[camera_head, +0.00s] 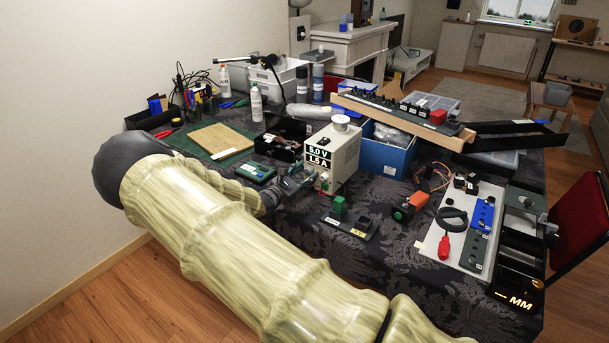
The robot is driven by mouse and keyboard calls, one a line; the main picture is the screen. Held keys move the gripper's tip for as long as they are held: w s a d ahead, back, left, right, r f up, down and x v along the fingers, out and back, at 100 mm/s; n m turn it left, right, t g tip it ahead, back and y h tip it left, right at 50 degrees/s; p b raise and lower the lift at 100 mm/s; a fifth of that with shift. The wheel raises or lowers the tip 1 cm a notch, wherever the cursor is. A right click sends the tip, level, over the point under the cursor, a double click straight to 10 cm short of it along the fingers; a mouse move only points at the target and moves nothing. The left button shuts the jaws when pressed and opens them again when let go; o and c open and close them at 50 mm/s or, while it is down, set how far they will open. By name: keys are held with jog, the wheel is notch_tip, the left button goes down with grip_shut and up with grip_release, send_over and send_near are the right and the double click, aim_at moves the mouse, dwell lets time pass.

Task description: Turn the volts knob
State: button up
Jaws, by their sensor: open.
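The cream power supply (346,150) stands on the dark cloth near the table's middle. Its front display (318,157) reads 5.0 V and 1.5 A. A small dark knob (324,181) shows low on its front, at the right; I cannot read its label, so I cannot tell whether it is the volts knob. My gripper (303,180) is open, just left of and in front of the lower panel. It hides part of that panel, and any knob there. I cannot tell whether a fingertip touches the panel.
A white spool-like object (341,123) sits on the supply. A green-and-black block (340,207) lies in front, and a blue bin (388,155) stands right behind. A small green board (252,171) and a cutting mat (240,136) lie left. My arm covers the table's near left edge.

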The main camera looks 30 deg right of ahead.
jog(key=v, duration=1.1)
jog(key=shift+s+a, duration=0.15)
jog(key=shift+a, duration=0.2)
jog(key=shift+s, duration=0.1)
